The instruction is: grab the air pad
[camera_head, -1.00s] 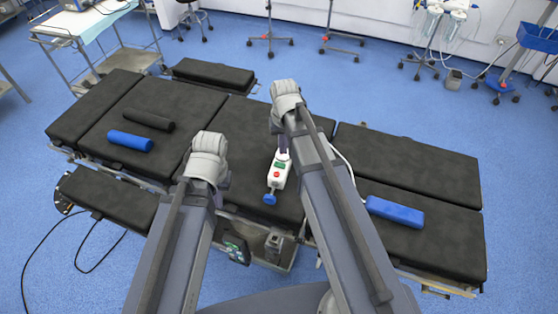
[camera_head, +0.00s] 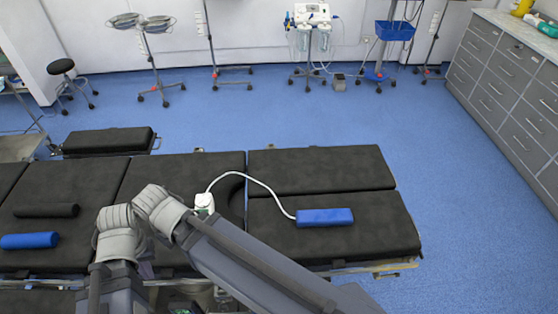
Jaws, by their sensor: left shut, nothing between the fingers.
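A blue rectangular pad (camera_head: 325,217), which looks like the air pad, lies on the black cushion at the right end of the operating table. Neither gripper is near the blue pad.
A blue roll (camera_head: 30,240) and a black roll (camera_head: 46,210) lie on the table's left part. Wheeled stands and a stool (camera_head: 68,84) stand at the back. Grey drawer cabinets (camera_head: 508,85) line the right. Blue floor is open behind and right of the table.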

